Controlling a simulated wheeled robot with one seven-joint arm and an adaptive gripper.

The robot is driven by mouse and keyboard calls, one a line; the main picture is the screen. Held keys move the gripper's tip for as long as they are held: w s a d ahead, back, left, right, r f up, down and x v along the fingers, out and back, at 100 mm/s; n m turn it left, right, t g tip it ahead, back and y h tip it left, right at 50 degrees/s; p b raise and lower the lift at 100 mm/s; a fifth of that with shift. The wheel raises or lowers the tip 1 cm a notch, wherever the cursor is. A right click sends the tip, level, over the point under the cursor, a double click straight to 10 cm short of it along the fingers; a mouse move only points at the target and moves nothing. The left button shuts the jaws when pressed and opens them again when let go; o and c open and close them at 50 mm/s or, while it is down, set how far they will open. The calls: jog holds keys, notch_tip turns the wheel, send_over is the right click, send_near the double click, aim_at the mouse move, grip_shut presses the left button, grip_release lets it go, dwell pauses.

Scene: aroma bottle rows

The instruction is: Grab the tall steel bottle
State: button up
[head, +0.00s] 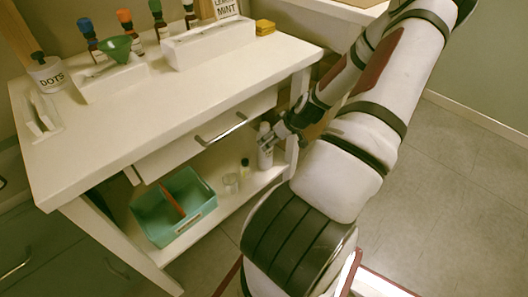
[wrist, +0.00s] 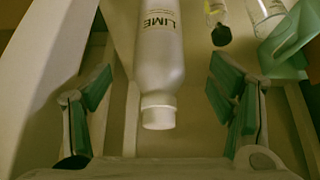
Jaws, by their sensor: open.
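A tall pale grey bottle with a white cap (wrist: 160,60) lies between my fingers in the wrist view, with "LIME" printed on its side. In the head view the bottle (head: 265,148) stands upright on the lower shelf of the white table, partly behind my gripper. My gripper (head: 276,135) reaches in under the tabletop from the right. In the wrist view my gripper (wrist: 162,98) is open, with one green-padded finger on each side of the bottle and gaps between. The bottle's base is out of the wrist view.
On the lower shelf (head: 215,222) stand a clear glass (head: 231,183), a small dark-capped bottle (head: 245,168) and a teal divided box (head: 174,206). A drawer with a metal handle (head: 222,130) hangs above. Several dropper bottles, a green funnel (head: 117,48) and white racks crowd the tabletop.

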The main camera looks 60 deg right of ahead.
jog(key=b+x, duration=0.3)
jog(key=x, duration=0.4)
jog(key=shift+w+d, duration=0.2)
jog(key=shift+w, duration=0.2)
jog(key=shift+f, duration=0.1)
jog(key=shift+c, duration=0.2)
grip_shut()
